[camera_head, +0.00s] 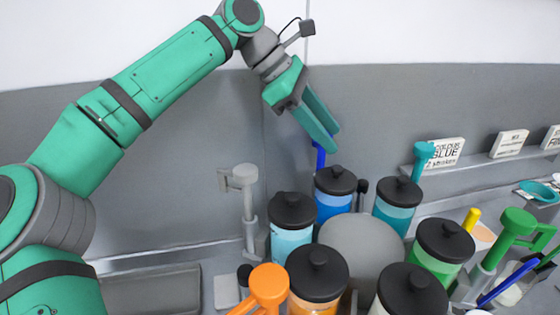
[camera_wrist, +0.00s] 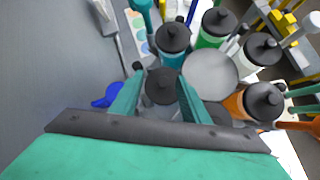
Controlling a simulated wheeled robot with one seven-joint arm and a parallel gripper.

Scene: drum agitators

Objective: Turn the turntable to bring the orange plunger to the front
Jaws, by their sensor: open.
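The turntable has a round grey centre (camera_head: 362,250) ringed by several black-lidded jars. An orange plunger (camera_head: 268,287) stands at the front left, beside the orange jar (camera_head: 317,280). In the wrist view the orange jar (camera_wrist: 262,103) is at the right, with part of the orange plunger (camera_wrist: 306,126) at the edge. My gripper (camera_head: 327,146) is open and empty, pointing down over the back of the ring, above the blue jar (camera_head: 334,202). In the wrist view a black lid (camera_wrist: 162,88) shows between the fingertips; contact cannot be told. The turntable's lower part is hidden.
A grey plunger (camera_head: 246,195) stands left, a blue plunger (camera_head: 319,156) behind, a teal one (camera_head: 423,158) back right and a green one (camera_head: 512,235) right. A wall shelf (camera_head: 475,155) holds small cards. The grey wall is close behind the jars.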

